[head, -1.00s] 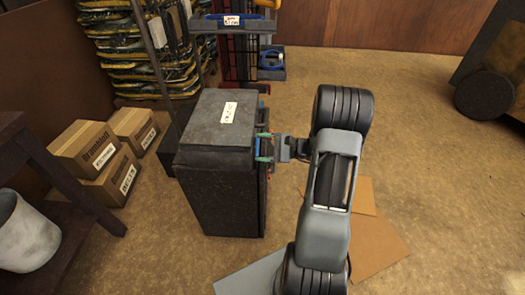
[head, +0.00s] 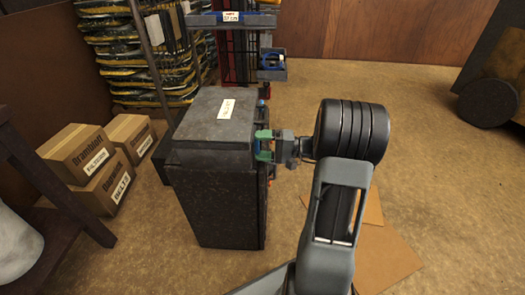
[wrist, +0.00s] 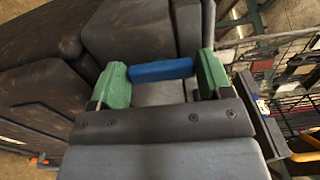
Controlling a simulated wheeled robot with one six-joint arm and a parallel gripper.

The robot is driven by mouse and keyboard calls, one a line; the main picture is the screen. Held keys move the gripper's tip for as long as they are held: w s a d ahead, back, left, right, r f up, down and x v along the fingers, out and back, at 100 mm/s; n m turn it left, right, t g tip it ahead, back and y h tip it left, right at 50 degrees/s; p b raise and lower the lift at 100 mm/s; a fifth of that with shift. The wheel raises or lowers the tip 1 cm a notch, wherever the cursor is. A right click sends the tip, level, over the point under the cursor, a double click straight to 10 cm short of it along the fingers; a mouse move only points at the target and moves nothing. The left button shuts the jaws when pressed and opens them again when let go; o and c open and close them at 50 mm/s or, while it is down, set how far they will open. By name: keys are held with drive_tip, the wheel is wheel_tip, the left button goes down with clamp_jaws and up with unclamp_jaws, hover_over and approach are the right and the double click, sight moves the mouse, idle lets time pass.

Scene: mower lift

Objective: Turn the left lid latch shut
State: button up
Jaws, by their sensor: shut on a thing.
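A dark grey speckled box (head: 215,205) with a thick lid (head: 215,125) stands on the floor; a small white label lies on the lid. My gripper (head: 263,146) is at the box's right side, just below the lid's edge, with its green fingertips one above the other. In the wrist view, the green fingers of my gripper (wrist: 162,78) are shut on the ends of a blue latch bar (wrist: 160,70). The lid's dark side is just beyond it. In the head view the fingers mostly hide this latch. Another small blue part (head: 261,103) shows farther along the lid's right edge.
Cardboard boxes (head: 85,160) stand at the left, near a dark table and a pale bucket (head: 15,245). Stacked bags (head: 140,60) and a rack with a blue tray (head: 272,62) stand behind. Flat cardboard (head: 385,250) lies under my arm.

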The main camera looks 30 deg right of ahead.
drive_tip(key=shift+n+b, duration=0.3)
drive_tip(key=shift+n, duration=0.1)
drive_tip(key=o, duration=0.9)
drive_tip(key=p+v, duration=0.3)
drive_tip(key=v, duration=1)
drive_tip(key=shift+s+d, duration=0.3)
